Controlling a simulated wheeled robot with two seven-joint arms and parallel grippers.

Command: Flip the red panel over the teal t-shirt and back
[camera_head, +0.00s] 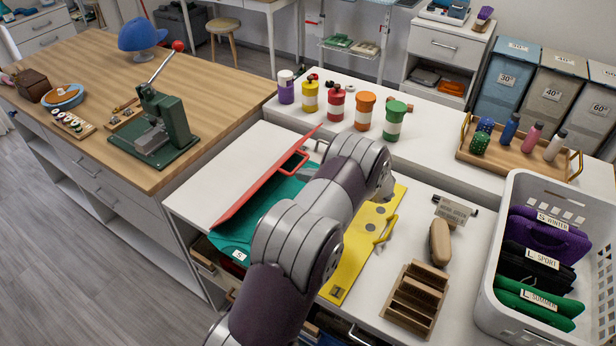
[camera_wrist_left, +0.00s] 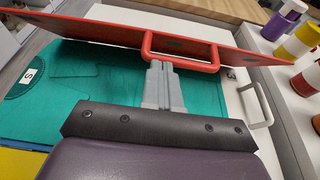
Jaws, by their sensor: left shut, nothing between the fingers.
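The red panel (camera_head: 255,185) stands tilted up, its near-left corner low by the teal t-shirt (camera_head: 236,240); it also shows in the left wrist view (camera_wrist_left: 110,33). The t-shirt lies flat beneath it (camera_wrist_left: 90,85), with an "S" tag on it. The panel's red handle (camera_head: 293,163) faces my left gripper (camera_wrist_left: 163,68). The gripper is shut and empty, its fingertips at the handle loop (camera_wrist_left: 210,66); I cannot tell whether they touch it. In the head view my arm hides the gripper and part of the shirt. My right gripper is not in view.
A yellow panel (camera_head: 345,267) with a yellow handle lies right of the shirt. Beyond it are a brush (camera_head: 439,243), a wooden rack (camera_head: 415,298) and a white basket (camera_head: 500,255) of folded clothes. Several paint-like jars (camera_head: 365,112) stand behind. White board (camera_head: 225,160) left of the panel is bare.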

